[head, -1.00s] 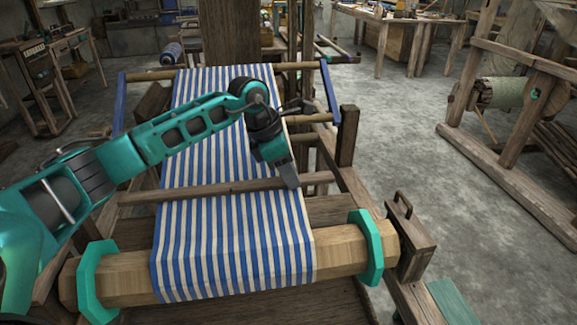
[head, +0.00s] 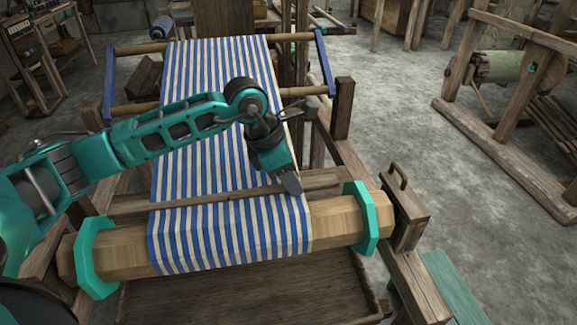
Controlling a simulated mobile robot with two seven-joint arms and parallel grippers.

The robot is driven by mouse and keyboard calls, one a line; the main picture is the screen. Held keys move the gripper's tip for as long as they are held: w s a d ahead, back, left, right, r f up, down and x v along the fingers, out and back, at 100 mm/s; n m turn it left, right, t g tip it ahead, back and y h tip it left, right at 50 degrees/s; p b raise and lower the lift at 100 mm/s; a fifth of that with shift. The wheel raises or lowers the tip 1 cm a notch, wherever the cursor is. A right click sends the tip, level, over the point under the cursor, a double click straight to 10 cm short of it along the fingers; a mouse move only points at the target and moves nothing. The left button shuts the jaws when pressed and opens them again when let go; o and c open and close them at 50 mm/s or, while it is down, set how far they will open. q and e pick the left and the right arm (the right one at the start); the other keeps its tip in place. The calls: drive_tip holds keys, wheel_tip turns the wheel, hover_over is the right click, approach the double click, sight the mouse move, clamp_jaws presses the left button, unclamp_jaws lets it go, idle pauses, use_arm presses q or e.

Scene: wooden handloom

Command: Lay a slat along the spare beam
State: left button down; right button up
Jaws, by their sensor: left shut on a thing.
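A long thin brown slat (head: 215,194) lies crosswise over the blue-and-white striped cloth (head: 215,130), just behind the thick octagonal wooden beam (head: 335,222) at the front. It runs roughly along this beam. The cloth passes over the middle of the beam, and teal collars sit near its ends. I cannot tell for sure whether this is the spare beam. My left gripper (head: 291,186) points down at the slat's right part, shut on it; its fingertips partly hide the slat. Whether the slat touches the cloth is unclear. My right gripper is out of view.
The loom's right post (head: 342,108) and a block with a handle (head: 404,205) stand right of the beam. Blue side bars (head: 324,62) flank the rear rods. A teal board (head: 455,290) lies at lower right. The grey floor (head: 400,110) beyond is open.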

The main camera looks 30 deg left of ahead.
sight(303, 211)
use_arm(q)
drive_tip(key=shift+s+d+f+b, duration=0.2)
drive_tip(key=shift+s+d+f, duration=0.1)
drive_tip(key=shift+s+d, duration=0.6)
drive_tip(key=shift+s+d+f+b, duration=0.15)
drive_tip(key=shift+s+d+f, duration=0.1)
drive_tip(key=shift+s+d, duration=0.55)
drive_tip(key=shift+s+a, duration=0.15)
drive_tip(key=c, duration=0.7)
unclamp_jaws()
drive_tip(key=shift+c, duration=0.2)
drive_tip(key=v, duration=1.3)
drive_tip(key=shift+p, duration=0.4)
drive_tip(key=shift+s+f, duration=0.1)
